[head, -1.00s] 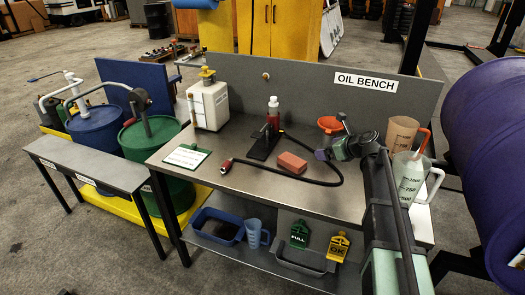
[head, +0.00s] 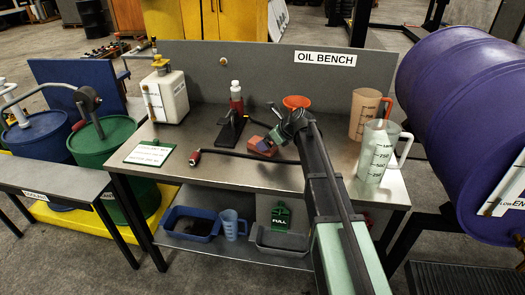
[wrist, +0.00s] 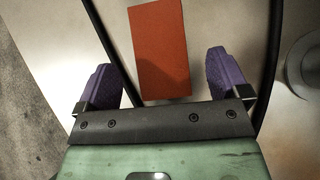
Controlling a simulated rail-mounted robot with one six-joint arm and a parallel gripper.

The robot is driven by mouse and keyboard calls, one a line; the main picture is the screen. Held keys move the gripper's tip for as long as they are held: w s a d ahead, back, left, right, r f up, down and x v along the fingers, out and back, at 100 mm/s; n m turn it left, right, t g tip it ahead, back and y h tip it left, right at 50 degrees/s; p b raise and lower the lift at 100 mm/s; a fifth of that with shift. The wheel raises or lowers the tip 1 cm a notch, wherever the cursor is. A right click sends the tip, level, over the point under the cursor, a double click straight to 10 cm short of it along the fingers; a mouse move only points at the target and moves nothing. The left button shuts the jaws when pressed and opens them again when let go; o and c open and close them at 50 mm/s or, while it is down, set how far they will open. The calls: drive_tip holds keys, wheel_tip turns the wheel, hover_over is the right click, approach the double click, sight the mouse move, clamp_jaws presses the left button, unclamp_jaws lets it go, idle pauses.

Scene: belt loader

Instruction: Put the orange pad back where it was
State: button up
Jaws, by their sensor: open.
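The orange pad (head: 255,142) is a flat reddish-orange block lying on the metal top of the oil bench, right of the black stand with the red bottle. My gripper (head: 268,146) is just to its right in the head view and partly covers it. In the wrist view the pad (wrist: 160,45) lies ahead, with its near end between the two purple fingers of my gripper (wrist: 160,62). The fingers are apart and do not touch the pad's sides. How high they are above the bench is hard to tell.
A black hose (head: 240,155) with a red end curves across the bench beside the pad. The black stand (head: 231,129) is left of it and an orange funnel (head: 296,101) is behind. Clear jugs (head: 376,150) stand at the right. The front bench top is mostly bare.

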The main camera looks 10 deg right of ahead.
drive_tip(key=b+x, duration=0.1)
drive_tip(key=x, duration=0.2)
drive_tip(key=shift+w+f, duration=0.1)
drive_tip(key=shift+f, duration=0.2)
drive_tip(key=shift+a+r, duration=0.1)
drive_tip(key=shift+r, duration=0.1)
drive_tip(key=c, duration=1.1)
drive_tip(key=shift+r, duration=0.1)
wheel_tip(320, 180, up, 20)
drive_tip(key=p, duration=2)
